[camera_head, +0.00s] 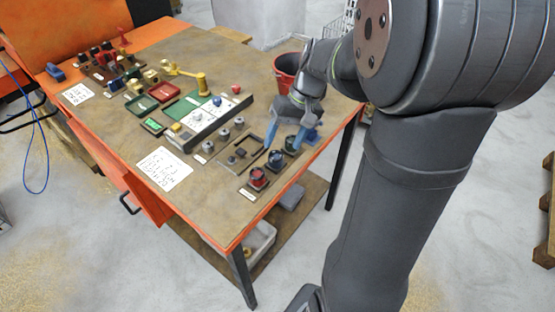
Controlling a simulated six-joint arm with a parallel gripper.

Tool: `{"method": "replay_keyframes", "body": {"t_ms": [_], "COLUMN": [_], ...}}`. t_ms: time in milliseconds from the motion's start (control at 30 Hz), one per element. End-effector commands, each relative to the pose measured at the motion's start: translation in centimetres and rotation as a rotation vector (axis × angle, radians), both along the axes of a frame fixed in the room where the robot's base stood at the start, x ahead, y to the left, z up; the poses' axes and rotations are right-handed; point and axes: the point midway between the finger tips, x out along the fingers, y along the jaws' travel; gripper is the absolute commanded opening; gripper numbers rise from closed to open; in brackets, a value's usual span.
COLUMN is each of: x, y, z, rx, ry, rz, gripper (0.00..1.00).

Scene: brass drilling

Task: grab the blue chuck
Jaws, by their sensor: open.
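The blue chuck (276,159) is small and dark blue. It stands near the right edge of the workbench, in a row between a red chuck (258,178) and a dark green chuck (291,144). My gripper (283,146) points down with its two blue fingers apart and nothing seen between them. In the picture the fingertips lie just above and beyond the blue chuck, around the green one. I cannot tell their exact height or whether they touch anything.
The orange-edged workbench (215,213) holds a dark frame (241,153), grey parts (224,134), a long dark rail (213,125), green trays (180,107) and a paper sheet (163,170). A red bucket (285,72) stands behind my gripper. The bench's near corner is clear.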

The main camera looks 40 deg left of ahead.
Motion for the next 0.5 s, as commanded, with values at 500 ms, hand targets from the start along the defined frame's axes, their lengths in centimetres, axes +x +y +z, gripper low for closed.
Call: {"method": "replay_keyframes", "body": {"t_ms": [500], "x": [0.1], "y": [-7.7], "z": [-5.6], "rx": [0.010], "ry": [1.074], "rz": [-1.618], "gripper": [0.63]}}
